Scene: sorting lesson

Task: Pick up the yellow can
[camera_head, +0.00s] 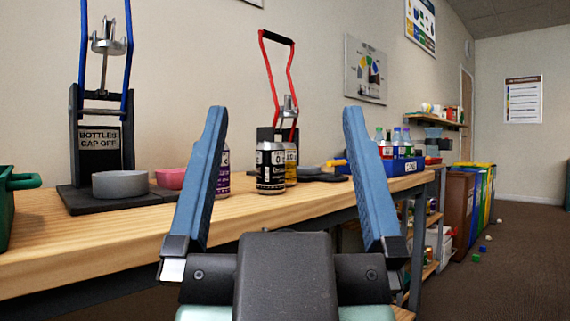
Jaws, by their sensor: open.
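The yellow can (291,171) stands on the wooden workbench (130,232), mostly hidden behind a black and white can (269,168). Only its right side shows, with a dark label. My gripper (284,110) is in the foreground with its two blue fingers wide apart and nothing between them. In the picture, the yellow can and the black and white can appear in the gap between the fingers, farther off. Whether the two cans touch is hard to tell.
A purple can (223,172) is partly covered by my left finger. A can crusher with red handles (277,75) stands behind the cans. A bottle press (98,135) and a grey bowl (119,184) are at left. A blue crate (405,166) with bottles is at right.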

